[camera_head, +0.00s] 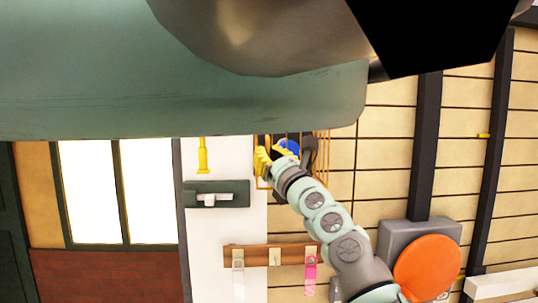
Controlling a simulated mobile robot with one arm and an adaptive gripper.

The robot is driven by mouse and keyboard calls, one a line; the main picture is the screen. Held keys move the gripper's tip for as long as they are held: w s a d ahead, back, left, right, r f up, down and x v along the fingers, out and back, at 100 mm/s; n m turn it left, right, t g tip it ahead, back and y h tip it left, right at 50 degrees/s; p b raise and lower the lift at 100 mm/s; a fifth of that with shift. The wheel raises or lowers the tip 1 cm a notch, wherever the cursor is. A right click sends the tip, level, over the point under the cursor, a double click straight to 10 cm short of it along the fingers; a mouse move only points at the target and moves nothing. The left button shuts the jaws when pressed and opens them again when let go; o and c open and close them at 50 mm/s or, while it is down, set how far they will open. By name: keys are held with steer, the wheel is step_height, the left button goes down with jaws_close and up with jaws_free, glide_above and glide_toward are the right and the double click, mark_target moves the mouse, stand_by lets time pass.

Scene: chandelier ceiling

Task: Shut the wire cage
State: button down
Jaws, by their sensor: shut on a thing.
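The wire cage (328,158), made of thin brass-coloured wires, is on the wall in the middle of the view, just under a large green shape. A blue thing (288,148) shows between its wires. My gripper (265,158), with yellow finger parts, is at the left part of the cage, at the end of my arm. It is shut on the wire cage. The exact contact is small and partly hidden by the gripper, and how far the cage stands open cannot be told.
A green box with a white lever (215,194) and a yellow handle (203,157) are left of the cage. A wooden rack (274,257) with pink and white strips hangs below. An orange round pad (427,268) is at lower right. The large green shape (180,90) covers the top.

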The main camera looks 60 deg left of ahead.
steer(key=c, duration=1.1)
jaws_free()
steer(key=shift+s+a+f, duration=0.1)
steer(key=shift+s+f, duration=0.05)
steer(key=shift+s, duration=0.1)
steer(key=shift+o, duration=0.2)
steer(key=shift+w, duration=0.15)
steer(key=shift+w, duration=0.1)
step_height(320, 180, up, 10)
steer(key=shift+s+r, duration=0.25)
steer(key=shift+s, duration=0.1)
steer(key=shift+f, duration=0.1)
